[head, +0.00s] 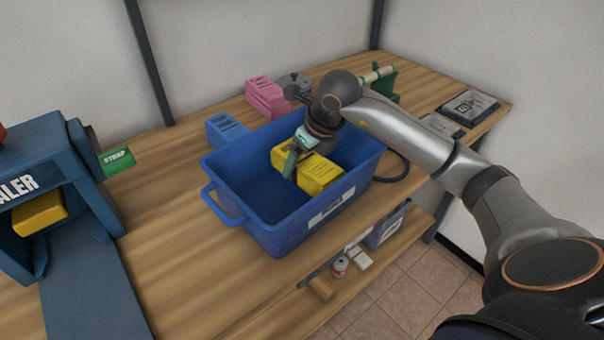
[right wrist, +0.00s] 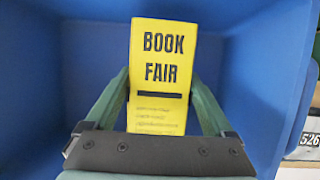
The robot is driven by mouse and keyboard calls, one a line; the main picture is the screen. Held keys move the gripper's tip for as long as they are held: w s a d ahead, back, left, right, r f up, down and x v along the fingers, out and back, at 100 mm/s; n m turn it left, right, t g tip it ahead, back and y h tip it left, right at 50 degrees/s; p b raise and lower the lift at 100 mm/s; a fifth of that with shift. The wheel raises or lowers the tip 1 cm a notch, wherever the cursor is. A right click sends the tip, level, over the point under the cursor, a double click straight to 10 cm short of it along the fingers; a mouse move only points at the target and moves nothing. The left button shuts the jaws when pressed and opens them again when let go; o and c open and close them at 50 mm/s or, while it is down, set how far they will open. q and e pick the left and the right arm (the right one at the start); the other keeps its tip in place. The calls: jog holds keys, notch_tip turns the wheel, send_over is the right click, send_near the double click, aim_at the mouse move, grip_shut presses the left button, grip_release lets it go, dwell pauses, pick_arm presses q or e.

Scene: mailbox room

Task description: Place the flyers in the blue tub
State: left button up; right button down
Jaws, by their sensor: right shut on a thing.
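The blue tub (head: 262,232) stands on the wooden bench in the middle of the head view. My right gripper (head: 297,158) reaches down into it and is shut on a yellow bundle of flyers (head: 320,175). In the right wrist view the yellow flyers (right wrist: 163,70) read "BOOK FAIR" and sit between the two green fingers (right wrist: 160,105), with blue tub walls around them. Whether the bundle touches the tub floor cannot be told. A pink bundle (head: 266,97) and a blue bundle (head: 226,131) lie on the bench behind the tub. My left gripper is not in view.
Dark packages (head: 468,106) lie at the bench's right end. A lower shelf holds a can (head: 340,266) and small items. Bare bench (head: 190,255) shows left of the tub.

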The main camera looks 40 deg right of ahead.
jog(key=shift+w+f, duration=0.1)
jog(key=shift+f, duration=1.7)
grip_release()
jog(key=shift+f, duration=0.15)
jog(key=v, duration=1.2)
